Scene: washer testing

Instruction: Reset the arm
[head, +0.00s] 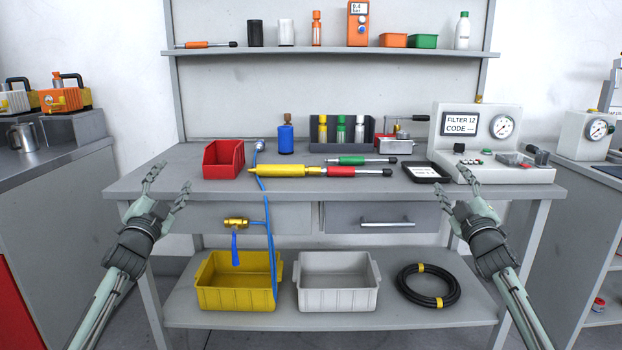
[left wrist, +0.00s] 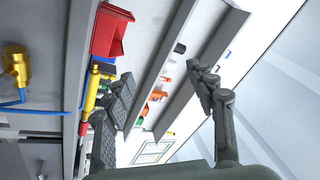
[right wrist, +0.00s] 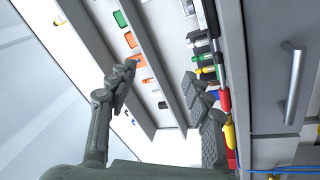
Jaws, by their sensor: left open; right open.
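My left gripper (head: 168,187) is open and empty in the head view, in front of the bench's left front edge. Its spread fingers also show in the left wrist view (left wrist: 165,95), with nothing between them. My right gripper (head: 457,193) is open and empty in front of the bench's right part, below the tester panel. Its spread fingers show in the right wrist view (right wrist: 165,90), with nothing between them. Both arms reach up from the lower corners of the head view, roughly mirrored.
The workbench (head: 150,184) carries a red bin (head: 223,160), a yellow tool (head: 290,170), a black tray (head: 427,172) and a tester panel (head: 490,140). A brass valve (head: 236,222) with blue hose is at the front. The lower shelf holds a yellow crate (head: 235,295), a white crate (head: 338,298) and a coiled hose (head: 428,286).

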